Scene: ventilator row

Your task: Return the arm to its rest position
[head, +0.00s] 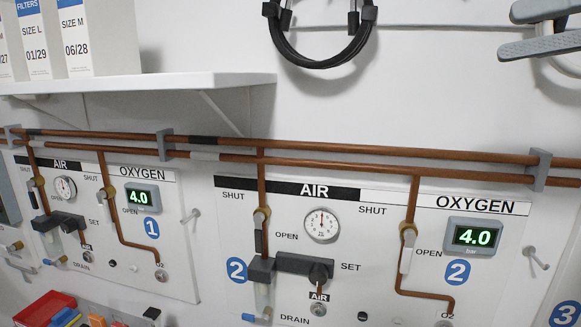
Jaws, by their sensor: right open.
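My right gripper (511,32) comes in at the top right corner of the head view. Most of my right arm is outside the frame. My left gripper does not show.
A white shelf (140,84) with filter boxes (88,38) juts out at upper left. A black hose loop (322,62) hangs at top centre. Copper pipes (350,147) cross the wall. Station 1's panel (165,250) is at left. A red bin (42,308) sits at lower left.

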